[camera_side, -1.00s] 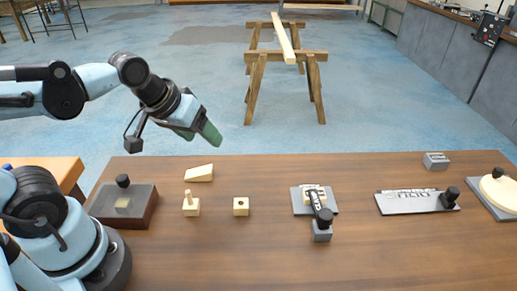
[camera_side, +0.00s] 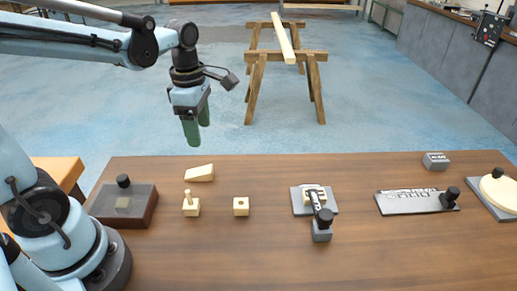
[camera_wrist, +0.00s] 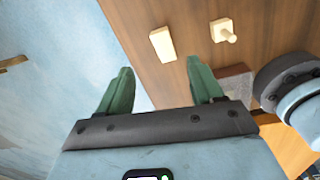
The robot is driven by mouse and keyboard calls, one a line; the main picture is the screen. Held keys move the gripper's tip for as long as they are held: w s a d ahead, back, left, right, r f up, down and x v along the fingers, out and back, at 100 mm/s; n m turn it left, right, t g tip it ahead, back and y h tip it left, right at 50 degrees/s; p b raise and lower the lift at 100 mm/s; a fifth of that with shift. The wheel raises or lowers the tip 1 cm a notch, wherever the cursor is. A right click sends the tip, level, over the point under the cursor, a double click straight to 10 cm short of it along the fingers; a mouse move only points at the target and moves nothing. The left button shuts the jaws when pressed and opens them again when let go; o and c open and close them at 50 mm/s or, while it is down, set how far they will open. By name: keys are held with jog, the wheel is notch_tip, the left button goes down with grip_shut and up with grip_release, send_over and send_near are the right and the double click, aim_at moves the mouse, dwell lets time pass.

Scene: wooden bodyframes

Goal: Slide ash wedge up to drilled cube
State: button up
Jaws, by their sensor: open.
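The pale ash wedge (camera_side: 199,173) lies on the brown table near its far edge, and it also shows in the wrist view (camera_wrist: 163,44) beyond my fingertips. The drilled cube (camera_side: 241,206), a pale block with a dark hole on top, sits nearer and to the right of the wedge, apart from it. My gripper (camera_side: 196,130) hangs in the air above and behind the wedge, green fingers pointing down. It is open and empty; in the wrist view its two fingers (camera_wrist: 160,80) stand wide apart.
A pegged block (camera_side: 192,207) stands just in front of the wedge, left of the cube. A dark box with a knob (camera_side: 124,205) is at the left. A grey clamp fixture (camera_side: 321,231), a lettered plate (camera_side: 408,203) and a round disc (camera_side: 499,193) lie to the right. The front middle is clear.

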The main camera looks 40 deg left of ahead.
aim_at(206, 169)
jog(key=shift+w+a+f+n, duration=0.1)
jog(key=shift+a+n, duration=0.1)
jog(key=shift+n, duration=0.7)
jog(key=shift+f, duration=0.1)
jog(key=shift+f, duration=5.95)
jog(key=c, duration=1.1)
jog(key=shift+s+d, duration=2.7)
jog(key=o, duration=1)
jog(key=shift+s, duration=0.1)
jog(key=shift+c, duration=0.2)
jog(key=shift+o, duration=0.5)
notch_tip(206, 169, up, 12)
jog(key=shift+w+a, duration=0.15)
jog(key=shift+w, duration=0.15)
